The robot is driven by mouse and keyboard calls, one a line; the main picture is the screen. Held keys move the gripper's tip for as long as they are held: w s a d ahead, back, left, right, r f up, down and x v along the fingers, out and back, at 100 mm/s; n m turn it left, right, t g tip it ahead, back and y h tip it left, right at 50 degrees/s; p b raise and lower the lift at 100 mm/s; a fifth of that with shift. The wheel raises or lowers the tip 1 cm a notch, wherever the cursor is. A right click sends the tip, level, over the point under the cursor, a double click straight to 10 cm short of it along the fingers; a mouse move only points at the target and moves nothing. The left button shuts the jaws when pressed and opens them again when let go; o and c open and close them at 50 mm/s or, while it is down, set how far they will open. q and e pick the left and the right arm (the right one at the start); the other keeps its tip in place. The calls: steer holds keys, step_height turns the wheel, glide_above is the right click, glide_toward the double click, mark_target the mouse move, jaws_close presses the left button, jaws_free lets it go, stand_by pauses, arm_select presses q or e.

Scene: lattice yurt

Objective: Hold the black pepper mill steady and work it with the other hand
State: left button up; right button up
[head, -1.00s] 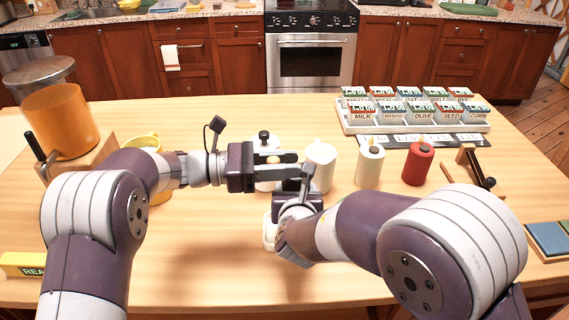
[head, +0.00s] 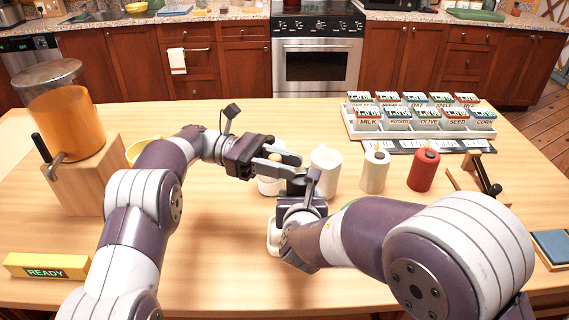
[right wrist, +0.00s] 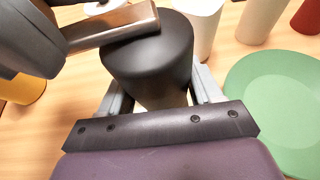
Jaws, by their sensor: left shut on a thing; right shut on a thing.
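The black pepper mill (right wrist: 150,55) shows in the right wrist view as a dark cylinder with a paler part below. In the head view it is mostly hidden by my grippers. My right gripper (right wrist: 160,90) is shut around the mill, one finger on each side; it also shows in the head view (head: 302,186). My left gripper (head: 294,165) is shut at the top of the mill, coming in from the left above the right gripper. In the right wrist view a finger of it lies across the mill's top; its other finger is not clear there.
White containers (head: 327,160) (head: 375,171) and a red one (head: 422,171) stand right of the grippers. A white object (head: 268,187) is close behind the left gripper. A green plate (right wrist: 280,100) lies near the right gripper. A juice dispenser (head: 62,125) stands left.

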arm_select(q)
steer(key=o, duration=1)
step_height(320, 180, up, 10)
steer(key=shift+a, duration=0.1)
steer(key=shift+c, duration=0.3)
